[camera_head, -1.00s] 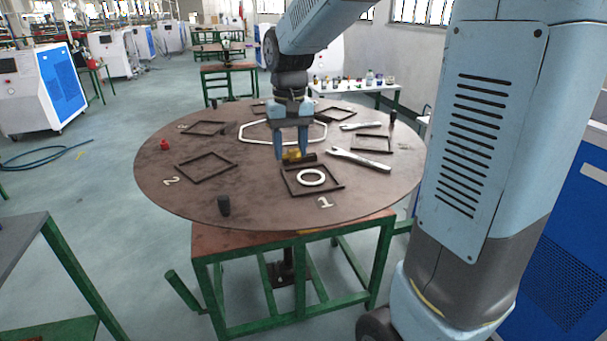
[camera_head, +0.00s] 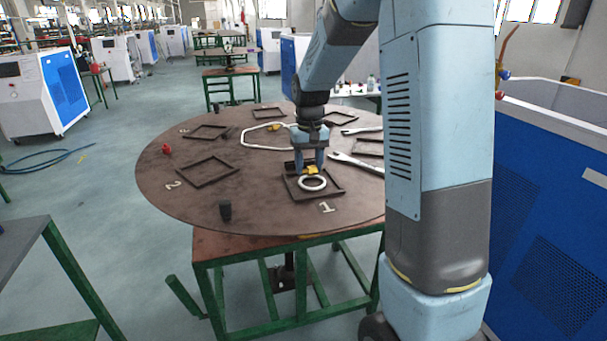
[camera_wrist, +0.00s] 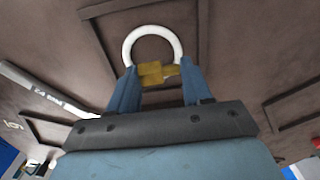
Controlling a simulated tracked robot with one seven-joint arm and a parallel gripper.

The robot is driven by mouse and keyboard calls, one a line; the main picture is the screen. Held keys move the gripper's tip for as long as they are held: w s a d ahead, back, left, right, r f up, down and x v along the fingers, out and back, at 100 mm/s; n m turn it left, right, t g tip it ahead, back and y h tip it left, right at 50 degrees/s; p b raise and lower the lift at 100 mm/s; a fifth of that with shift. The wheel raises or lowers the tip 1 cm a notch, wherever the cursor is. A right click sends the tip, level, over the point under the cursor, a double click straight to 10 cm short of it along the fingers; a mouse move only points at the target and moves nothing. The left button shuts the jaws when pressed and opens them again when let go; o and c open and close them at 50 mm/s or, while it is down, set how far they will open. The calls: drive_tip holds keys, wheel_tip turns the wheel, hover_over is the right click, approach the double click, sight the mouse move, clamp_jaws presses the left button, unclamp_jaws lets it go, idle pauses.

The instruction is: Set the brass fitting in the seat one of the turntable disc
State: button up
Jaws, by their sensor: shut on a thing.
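The brass fitting (camera_head: 311,170) is between the fingers of my gripper (camera_head: 309,167), which is shut on it. The wrist view also shows the fitting (camera_wrist: 152,73) between the blue fingers, overlapping the near edge of a white ring (camera_wrist: 127,43). The ring (camera_head: 314,189) lies inside the dark square frame of seat one (camera_head: 325,196), beside the number 1 (camera_head: 327,208) on the brown turntable disc (camera_head: 250,206). The fitting appears at the ring's far side in the head view. I cannot tell whether it touches the ring or disc.
A wrench (camera_head: 355,162) lies right of the gripper, partly behind my arm. A black piece (camera_head: 225,211) stands near the front edge, and a red piece (camera_head: 166,149) at the left. Other square frames and a white loop (camera_head: 252,145) lie around the disc.

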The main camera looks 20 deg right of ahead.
sight(309, 168)
wheel_tip(309, 168, down, 3)
drive_tip(key=shift+s+r, duration=0.1)
drive_tip(key=o, duration=1.2)
wheel_tip(309, 168, up, 12)
drive_tip(key=s+r+t, duration=0.2)
drive_tip(key=s+r, duration=0.1)
drive_tip(key=s, duration=0.5)
drive_tip(key=s+r+t, duration=0.1)
drive_tip(key=s+r, duration=0.3)
drive_tip(key=s, duration=0.3)
drive_tip(key=s+t, duration=0.1)
drive_tip(key=s, duration=0.3)
drive_tip(key=s+f, duration=0.1)
drive_tip(key=s, duration=0.3)
drive_tip(key=s+t, duration=0.1)
drive_tip(key=s, duration=0.4)
drive_tip(key=shift+s+a+f+t, duration=0.1)
drive_tip(key=shift+a+f+t, duration=0.2)
